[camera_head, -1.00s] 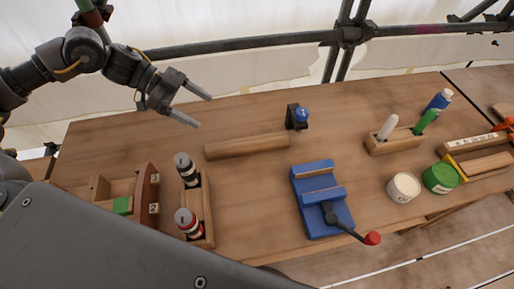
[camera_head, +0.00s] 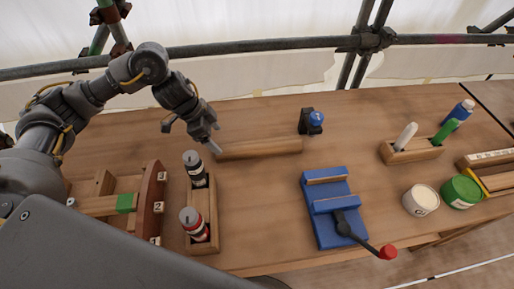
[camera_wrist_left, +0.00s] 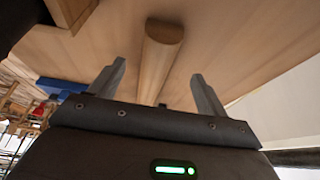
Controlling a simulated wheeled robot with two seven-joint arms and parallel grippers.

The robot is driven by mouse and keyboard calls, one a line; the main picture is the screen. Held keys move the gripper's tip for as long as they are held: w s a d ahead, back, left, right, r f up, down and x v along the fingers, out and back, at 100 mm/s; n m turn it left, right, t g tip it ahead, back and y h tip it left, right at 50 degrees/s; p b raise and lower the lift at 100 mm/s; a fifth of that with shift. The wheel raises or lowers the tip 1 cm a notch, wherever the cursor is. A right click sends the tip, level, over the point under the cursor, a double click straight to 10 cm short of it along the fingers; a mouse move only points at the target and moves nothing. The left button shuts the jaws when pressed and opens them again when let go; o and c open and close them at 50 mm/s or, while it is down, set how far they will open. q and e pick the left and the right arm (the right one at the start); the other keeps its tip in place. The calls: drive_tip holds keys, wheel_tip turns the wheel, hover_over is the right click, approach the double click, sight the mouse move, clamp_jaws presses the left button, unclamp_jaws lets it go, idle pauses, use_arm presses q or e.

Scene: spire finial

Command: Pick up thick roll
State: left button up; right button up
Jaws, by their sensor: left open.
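The thick roll is a long pale wooden cylinder (camera_head: 262,148) lying on its side on the workbench, behind the blue vise. My left gripper (camera_head: 192,138) is open and empty at the roll's left end, just above the bench. In the left wrist view the roll (camera_wrist_left: 157,60) runs lengthwise away between the two spread fingers (camera_wrist_left: 158,72), with its rounded end at the top. Whether a finger touches it cannot be told. My right gripper is not in view.
A blue vise (camera_head: 324,204) with a red-tipped handle stands in front of the roll. A small black stand with a blue top (camera_head: 312,120) is behind its right end. A wooden rack with two bottles (camera_head: 200,209) stands front left. Tins (camera_head: 421,200) stand right.

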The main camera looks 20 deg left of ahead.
sight(225, 146)
use_arm(q)
drive_tip(key=shift+x, duration=1.25)
drive_tip(key=shift+f, duration=0.15)
drive_tip(key=x, duration=0.5)
drive_tip(key=shift+s+d, duration=0.1)
drive_tip(key=shift+d, duration=0.1)
drive_tip(key=shift+r+p, duration=0.2)
drive_tip(key=shift+p, duration=0.1)
drive_tip(key=c, duration=1.4)
